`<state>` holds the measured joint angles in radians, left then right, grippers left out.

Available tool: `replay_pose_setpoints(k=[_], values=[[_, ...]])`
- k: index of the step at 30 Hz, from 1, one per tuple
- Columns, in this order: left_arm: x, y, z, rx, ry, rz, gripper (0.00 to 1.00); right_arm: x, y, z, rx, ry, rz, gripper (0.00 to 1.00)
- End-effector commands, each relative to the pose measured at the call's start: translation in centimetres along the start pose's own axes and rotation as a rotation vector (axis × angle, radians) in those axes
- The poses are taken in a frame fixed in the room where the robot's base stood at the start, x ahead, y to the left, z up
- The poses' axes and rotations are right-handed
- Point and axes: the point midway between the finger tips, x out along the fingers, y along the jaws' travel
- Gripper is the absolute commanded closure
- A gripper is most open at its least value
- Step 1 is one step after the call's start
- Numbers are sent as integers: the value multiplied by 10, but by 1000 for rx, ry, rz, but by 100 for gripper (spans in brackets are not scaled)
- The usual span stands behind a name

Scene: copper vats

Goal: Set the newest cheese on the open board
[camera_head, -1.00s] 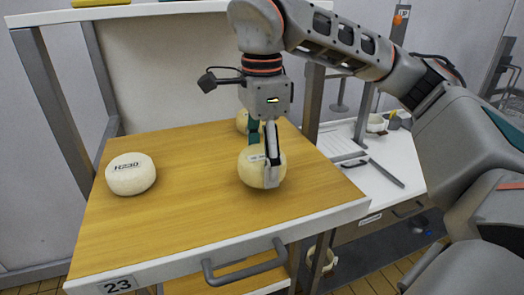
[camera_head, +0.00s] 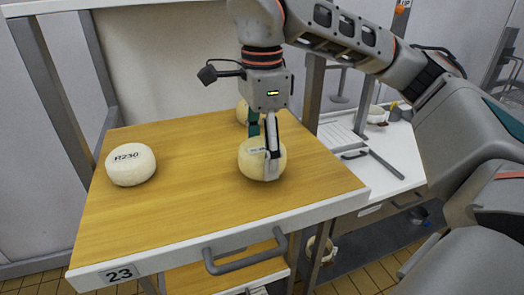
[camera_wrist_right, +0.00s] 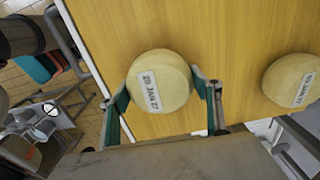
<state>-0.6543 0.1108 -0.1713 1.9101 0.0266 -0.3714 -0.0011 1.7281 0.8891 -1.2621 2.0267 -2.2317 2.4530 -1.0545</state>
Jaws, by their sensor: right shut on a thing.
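My right gripper (camera_head: 270,158) is shut around a pale round cheese (camera_head: 256,166), with a finger on each side of it. The cheese is at or just above the wooden board (camera_head: 190,210); I cannot tell if it touches. In the right wrist view the held cheese (camera_wrist_right: 163,72) carries a label that seems to read "20 JAN 27". A second cheese (camera_head: 242,112) is partly hidden behind my gripper. A labelled cheese (camera_wrist_right: 290,80) also shows at the right of the wrist view. A third cheese (camera_head: 130,172), with dark lettering, sits on the board's left. My left gripper is not in view.
The board's white front edge bears the number 23 (camera_head: 118,274) and a grey handle (camera_head: 245,260). A lower wooden shelf (camera_head: 215,278) shows underneath. A white counter (camera_head: 385,160) with bowls stands to the right. The board's front and middle left are bare.

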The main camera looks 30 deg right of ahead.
Motion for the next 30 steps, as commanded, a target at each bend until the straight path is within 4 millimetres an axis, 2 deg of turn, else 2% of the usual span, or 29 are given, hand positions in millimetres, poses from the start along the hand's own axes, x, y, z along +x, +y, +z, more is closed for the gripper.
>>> replay_pose_setpoints(k=[30], values=[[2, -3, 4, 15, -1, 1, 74, 13, 0, 0, 0, -1, 0, 70]])
